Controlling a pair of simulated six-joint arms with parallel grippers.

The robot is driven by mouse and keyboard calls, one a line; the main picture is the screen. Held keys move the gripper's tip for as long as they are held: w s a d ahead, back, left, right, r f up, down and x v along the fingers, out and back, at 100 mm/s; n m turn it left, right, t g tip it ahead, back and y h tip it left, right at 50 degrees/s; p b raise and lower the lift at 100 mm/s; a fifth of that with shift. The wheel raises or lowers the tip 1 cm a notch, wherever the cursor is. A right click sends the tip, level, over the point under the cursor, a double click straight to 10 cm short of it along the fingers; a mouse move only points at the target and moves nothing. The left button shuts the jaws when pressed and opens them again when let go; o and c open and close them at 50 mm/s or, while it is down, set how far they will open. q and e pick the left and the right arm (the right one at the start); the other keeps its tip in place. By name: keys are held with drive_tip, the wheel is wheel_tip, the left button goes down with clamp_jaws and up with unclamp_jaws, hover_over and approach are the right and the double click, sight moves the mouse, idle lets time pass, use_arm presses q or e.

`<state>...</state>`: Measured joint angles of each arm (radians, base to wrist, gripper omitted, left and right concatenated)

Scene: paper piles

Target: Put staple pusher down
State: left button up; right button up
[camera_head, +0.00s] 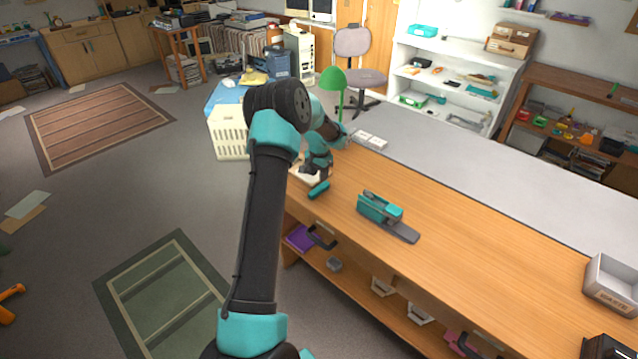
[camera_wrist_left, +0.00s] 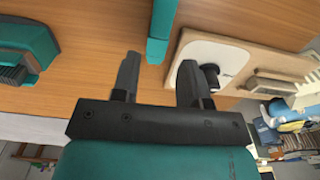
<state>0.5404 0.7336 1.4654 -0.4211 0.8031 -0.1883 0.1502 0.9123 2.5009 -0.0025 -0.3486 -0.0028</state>
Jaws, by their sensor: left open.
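The staple pusher appears to be the small teal bar (camera_head: 319,189) on the wooden workbench (camera_head: 470,225), near its left end. It also shows in the left wrist view (camera_wrist_left: 160,32), with its near end between or just beyond my fingertips. My left gripper (camera_head: 320,174) is right by the bar; its two dark fingers (camera_wrist_left: 160,68) stand apart, with gaps either side of the bar. I cannot tell whether the bar touches the bench fully. A teal and grey stapler (camera_head: 378,208) sits on the bench to the right and shows at left in the wrist view (camera_wrist_left: 25,48). My right gripper is not in view.
A white plate with a black knob (camera_wrist_left: 205,60) lies close beside my left fingers. A green lamp (camera_head: 332,80) stands behind my arm. A grey waste bin (camera_head: 612,283) is at the bench's right end. The bench between stapler and bin is clear.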

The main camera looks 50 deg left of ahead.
sight(319, 188)
use_arm(q)
wheel_tip(319, 188, up, 5)
drive_tip(key=shift+f, duration=0.1)
idle(0.7)
